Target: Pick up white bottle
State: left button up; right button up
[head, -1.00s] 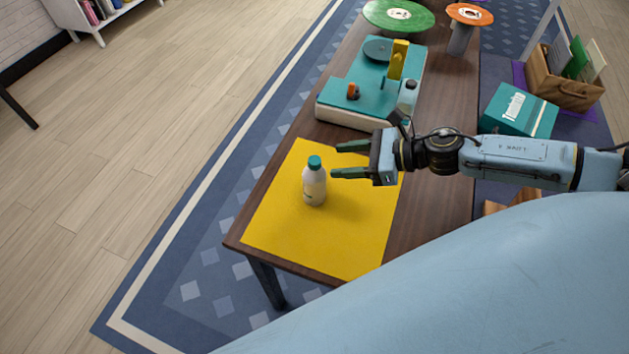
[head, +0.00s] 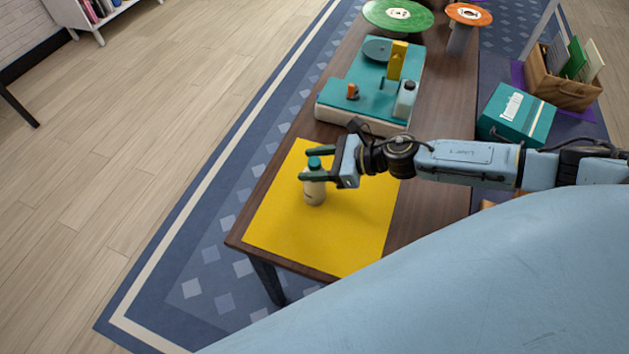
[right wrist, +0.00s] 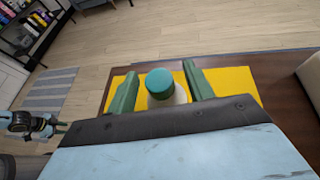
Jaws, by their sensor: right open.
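The white bottle (head: 314,193) with a teal cap stands upright on the yellow mat (head: 352,232) in the head view. In the right wrist view the bottle (right wrist: 162,88) shows between the two green fingers, its cap toward the camera. My right gripper (head: 315,165) is open, with one finger on each side of the bottle near its upper part. In the right wrist view a gap shows between each finger of the gripper (right wrist: 162,85) and the cap. The fingers partly cover the bottle in the head view. My left gripper is not in the head view.
A teal and white machine (head: 377,85) stands on the wooden table (head: 440,110) just behind the mat. A green disc (head: 398,14) and an orange disc (head: 468,14) stand farther back. A teal box (head: 517,115) and a brown crate (head: 563,82) are at the right. The mat's front is clear.

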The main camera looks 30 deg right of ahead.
grip_shut()
dwell(0.3)
